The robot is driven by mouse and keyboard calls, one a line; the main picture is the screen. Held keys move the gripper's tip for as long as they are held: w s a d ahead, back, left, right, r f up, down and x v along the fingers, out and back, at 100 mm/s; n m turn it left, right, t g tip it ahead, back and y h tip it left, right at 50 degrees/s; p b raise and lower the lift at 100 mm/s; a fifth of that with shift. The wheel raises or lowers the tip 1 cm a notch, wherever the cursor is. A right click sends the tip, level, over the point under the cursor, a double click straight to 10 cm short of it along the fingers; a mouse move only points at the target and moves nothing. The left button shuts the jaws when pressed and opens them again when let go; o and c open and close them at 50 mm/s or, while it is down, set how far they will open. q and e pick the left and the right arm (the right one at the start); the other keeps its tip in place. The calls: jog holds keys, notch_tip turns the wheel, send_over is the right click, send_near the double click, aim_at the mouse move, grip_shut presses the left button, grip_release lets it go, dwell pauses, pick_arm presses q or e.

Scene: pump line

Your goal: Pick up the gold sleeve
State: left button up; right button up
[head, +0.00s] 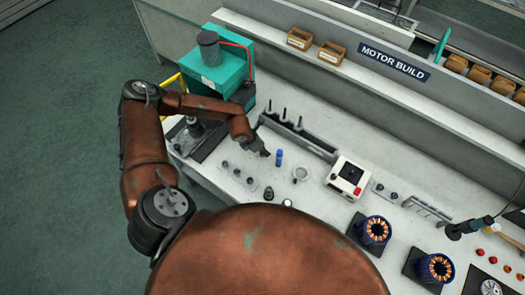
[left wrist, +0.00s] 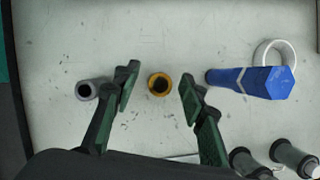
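The gold sleeve (left wrist: 152,79) stands on the pale bench in the left wrist view, its dark bore facing the camera. My left gripper (left wrist: 158,90) is open, with one finger on each side of the sleeve and visible gaps between. I cannot tell how high the fingertips are above the bench. In the head view my left gripper (head: 264,152) is over the bench, left of a blue hexagonal post (head: 279,158); I cannot make out the gold sleeve there. The blue post also shows right of the fingers in the left wrist view (left wrist: 250,82). My right gripper is not in view.
A grey sleeve (left wrist: 86,91) stands just left of the left finger. A white ring (left wrist: 291,48) lies beside the blue post. Dark cylindrical parts (left wrist: 293,158) stand at the lower right. A rack with upright pegs (head: 310,143) and a white box with a red button (head: 348,178) are close by.

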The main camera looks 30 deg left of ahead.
pick_arm(q)
jog(key=shift+f, duration=0.2)
jog(key=c, duration=0.9)
jog(key=shift+c, duration=0.2)
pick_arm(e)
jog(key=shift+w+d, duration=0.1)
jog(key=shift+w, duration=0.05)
pick_arm(q)
jog(key=shift+r, duration=0.15)
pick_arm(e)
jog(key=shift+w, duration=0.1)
pick_arm(q)
jog(key=shift+r, duration=0.2)
notch_tip(320, 180, up, 2)
jog(key=shift+w+r+b, duration=0.1)
jog(key=shift+r+b, duration=0.1)
jog(key=shift+b, duration=0.3)
jog(key=s+a+r+b, duration=0.1)
jog(key=s+a+r, duration=0.7)
jog(key=s+r, duration=0.2)
jog(key=shift+s+a+b, duration=0.2)
jog(key=shift+s+b, duration=0.2)
jog(key=shift+s, duration=0.25)
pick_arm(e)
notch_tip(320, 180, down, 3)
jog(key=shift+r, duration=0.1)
